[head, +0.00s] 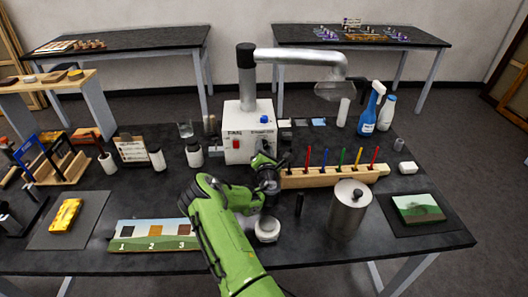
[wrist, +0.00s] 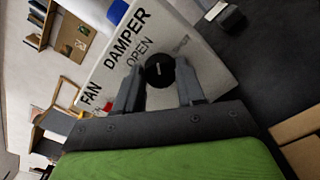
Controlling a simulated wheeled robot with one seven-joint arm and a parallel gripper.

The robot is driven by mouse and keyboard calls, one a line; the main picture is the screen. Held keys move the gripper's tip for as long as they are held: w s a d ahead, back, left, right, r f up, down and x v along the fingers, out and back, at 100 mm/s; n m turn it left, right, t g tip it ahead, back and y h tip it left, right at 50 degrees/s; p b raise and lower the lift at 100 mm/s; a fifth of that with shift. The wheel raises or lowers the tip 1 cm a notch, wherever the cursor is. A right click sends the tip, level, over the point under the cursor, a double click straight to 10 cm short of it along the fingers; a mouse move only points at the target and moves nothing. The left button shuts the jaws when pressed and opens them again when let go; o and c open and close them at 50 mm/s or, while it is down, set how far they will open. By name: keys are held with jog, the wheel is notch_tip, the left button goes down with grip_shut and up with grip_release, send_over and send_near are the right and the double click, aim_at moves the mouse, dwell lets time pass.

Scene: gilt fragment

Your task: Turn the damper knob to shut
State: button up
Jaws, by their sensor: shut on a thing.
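The white control box (head: 246,122) stands on the dark table, with a metal extraction arm (head: 300,57) above it. In the wrist view the box face (wrist: 198,47) reads FAN, DAMPER and OPEN, with a faint label to the right of the knob that is hard to read. The round black damper knob (wrist: 160,71) sits on this face, below the word DAMPER. My gripper (wrist: 159,86) has its two fingers on either side of the knob, shut on it. The knob's pointer direction is not clear. In the head view my gripper (head: 266,160) hides the knob.
The box also has a red switch (head: 236,143) and a blue part (head: 264,119). A wooden rack with coloured tools (head: 325,179) stands close to the right of my gripper. A metal canister (head: 349,210) and a small white round item (head: 267,229) are nearer the front.

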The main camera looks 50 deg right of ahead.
jog(key=shift+s+d+m+b, duration=0.1)
jog(key=shift+m+b, duration=1.35)
jog(key=shift+m, duration=3.55)
jog(key=shift+f, duration=0.1)
jog(key=o, duration=1)
